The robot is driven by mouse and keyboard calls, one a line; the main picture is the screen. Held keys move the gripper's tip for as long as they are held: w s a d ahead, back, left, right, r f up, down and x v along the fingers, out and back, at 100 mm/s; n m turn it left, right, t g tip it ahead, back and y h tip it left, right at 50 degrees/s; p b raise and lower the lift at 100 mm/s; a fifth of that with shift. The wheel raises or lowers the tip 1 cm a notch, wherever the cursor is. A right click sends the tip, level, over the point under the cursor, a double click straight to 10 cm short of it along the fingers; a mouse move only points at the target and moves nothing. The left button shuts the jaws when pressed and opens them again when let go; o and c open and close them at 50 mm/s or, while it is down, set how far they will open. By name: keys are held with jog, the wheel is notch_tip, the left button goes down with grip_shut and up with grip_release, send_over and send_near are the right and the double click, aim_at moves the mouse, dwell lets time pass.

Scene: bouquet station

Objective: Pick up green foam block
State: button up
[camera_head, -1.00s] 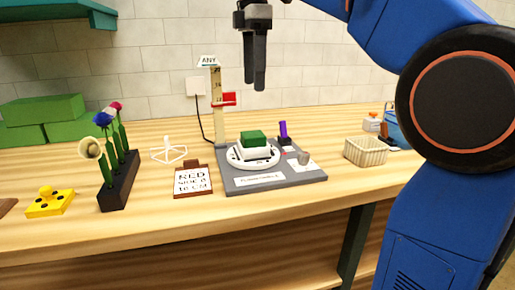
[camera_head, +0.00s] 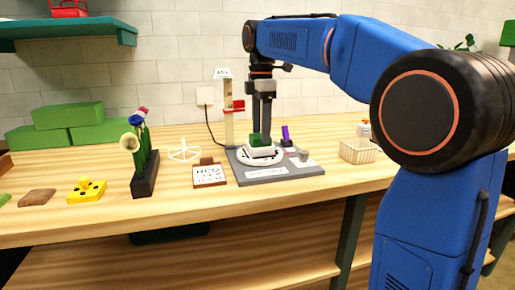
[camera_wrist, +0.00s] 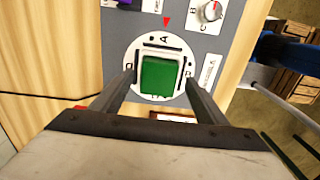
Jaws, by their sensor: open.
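A small green foam block (camera_head: 254,139) sits in a white square holder (camera_head: 263,151) on a round white dial plate (camera_head: 242,157). My gripper (camera_head: 263,132) points straight down, its fingers just over the block in the head view. In the wrist view the green block (camera_wrist: 158,77) lies between the two open fingers of my gripper (camera_wrist: 159,82), with gaps at both sides. The fingers hold nothing. They partly hide the block in the head view, and their exact height over it is hard to tell.
The plate stands on a grey board (camera_head: 280,176) with a knob (camera_wrist: 211,11) and a purple-handled item (camera_head: 286,133). A post with a red slider (camera_head: 238,104) stands close behind. A wicker basket (camera_head: 357,151) is at right; a flower rack (camera_head: 146,176) and larger green blocks (camera_head: 68,115) at left.

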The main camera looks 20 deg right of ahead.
jog(key=shift+d+f, duration=0.1)
jog(key=shift+f, duration=0.65)
jog(key=shift+c, duration=0.7)
jog(key=c, duration=1.1)
